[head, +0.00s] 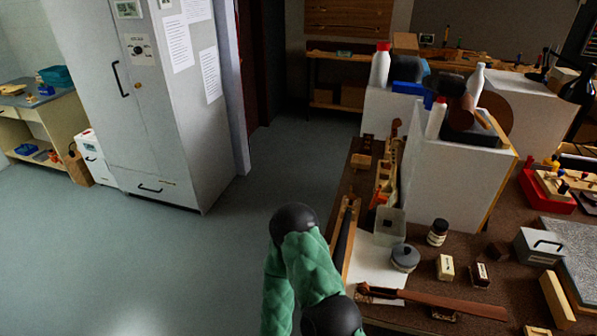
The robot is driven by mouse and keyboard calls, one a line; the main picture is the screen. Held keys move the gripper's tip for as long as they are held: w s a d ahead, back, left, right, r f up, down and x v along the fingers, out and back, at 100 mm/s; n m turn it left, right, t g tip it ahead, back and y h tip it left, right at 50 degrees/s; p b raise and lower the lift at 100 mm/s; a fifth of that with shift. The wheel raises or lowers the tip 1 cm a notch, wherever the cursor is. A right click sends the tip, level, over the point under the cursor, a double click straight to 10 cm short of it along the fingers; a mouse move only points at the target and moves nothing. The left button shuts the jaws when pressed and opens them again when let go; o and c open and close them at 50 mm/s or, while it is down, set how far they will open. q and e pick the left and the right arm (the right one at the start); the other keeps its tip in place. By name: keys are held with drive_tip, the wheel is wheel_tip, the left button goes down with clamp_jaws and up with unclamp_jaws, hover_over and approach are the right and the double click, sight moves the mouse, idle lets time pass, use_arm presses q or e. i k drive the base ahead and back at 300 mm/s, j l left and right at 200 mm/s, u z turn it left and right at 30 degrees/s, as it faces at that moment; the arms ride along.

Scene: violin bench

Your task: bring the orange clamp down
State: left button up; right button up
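A small orange item (378,199) sits near the left edge of the brown bench (455,250), beside a narrow wooden rack (388,165). It may be the orange clamp, but it is too small to tell its shape. Neither of my grippers shows in the head view. Only a green-sleeved arm of mine with black joints shows at the bottom centre, in front of the bench's left edge.
White boxes (450,180) with bottles on top stand on the bench. A clear container (390,226), a round grey-lidded jar (405,257) and a brown violin neck (440,301) lie nearer. A grey cabinet (165,100) stands left; the floor (150,260) is open.

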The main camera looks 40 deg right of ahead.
sight(378, 197)
drive_tip(key=i, duration=0.55)
drive_tip(key=i+j+z, duration=0.1)
drive_tip(key=i, duration=0.5)
drive_tip(key=i+z, duration=0.2)
drive_tip(key=z, duration=0.2)
drive_tip(key=i+z, duration=0.2)
drive_tip(key=z, duration=0.2)
drive_tip(key=i+z, duration=0.15)
drive_tip(key=z, duration=0.25)
drive_tip(key=i+j+z, duration=0.15)
drive_tip(key=z, duration=0.25)
